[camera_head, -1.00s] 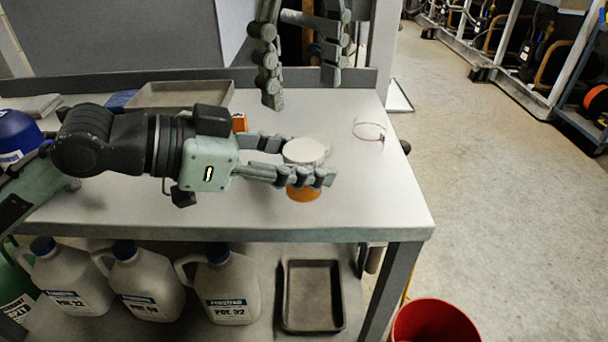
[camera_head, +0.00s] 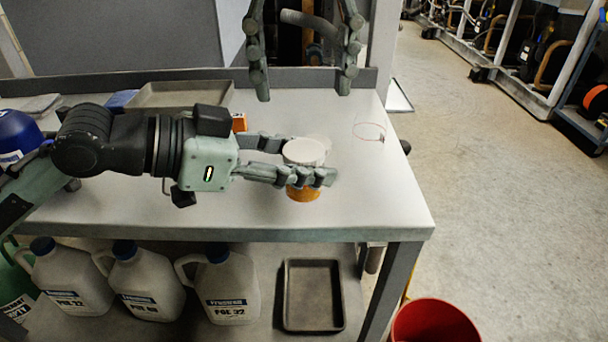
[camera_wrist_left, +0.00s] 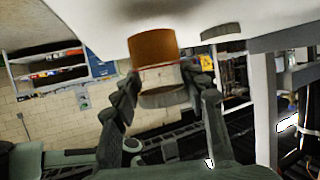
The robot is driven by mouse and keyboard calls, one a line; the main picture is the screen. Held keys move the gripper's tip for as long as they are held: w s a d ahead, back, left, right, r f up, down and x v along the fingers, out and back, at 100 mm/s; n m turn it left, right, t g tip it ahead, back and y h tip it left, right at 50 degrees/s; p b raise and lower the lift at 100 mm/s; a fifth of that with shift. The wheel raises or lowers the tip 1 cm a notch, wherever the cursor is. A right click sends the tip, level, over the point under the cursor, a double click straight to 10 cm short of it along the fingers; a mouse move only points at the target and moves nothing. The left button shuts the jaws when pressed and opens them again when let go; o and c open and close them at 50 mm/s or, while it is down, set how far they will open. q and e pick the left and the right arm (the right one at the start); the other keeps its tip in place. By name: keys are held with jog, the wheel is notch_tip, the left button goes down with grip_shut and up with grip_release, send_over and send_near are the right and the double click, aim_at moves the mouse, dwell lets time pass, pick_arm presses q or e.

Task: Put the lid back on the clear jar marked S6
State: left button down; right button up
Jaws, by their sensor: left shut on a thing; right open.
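My left gripper (camera_head: 311,161) is shut around a jar with an orange lower part (camera_head: 303,194) and a round white top (camera_head: 304,151). In the left wrist view, which looks upside down, the jar's orange part (camera_wrist_left: 153,47) meets the table side, and a grey lid-like disc (camera_wrist_left: 164,98) caps its other end. A clear jar-like outline with a red ring (camera_head: 369,131) stands to the right. A pale disc (camera_head: 321,142) shows partly behind the held jar; a flat grey disc also shows in the wrist view (camera_wrist_left: 220,32). No S6 mark is readable. My right gripper (camera_head: 304,94) is open and empty above and behind the jar.
A grey tray (camera_head: 180,94), a small orange box (camera_head: 239,122) and a blue container (camera_head: 18,135) are at left. Jugs and a tray (camera_head: 312,295) are below; a red bucket (camera_head: 434,322) stands on the floor.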

aim_at(304, 149)
jog(key=n, duration=0.2)
jog(key=shift+n, duration=0.4)
jog(key=shift+f, duration=4)
jog(key=c, duration=1.2)
jog(key=m, duration=0.3)
jog(key=shift+m, duration=0.3)
jog(key=shift+c, duration=0.2)
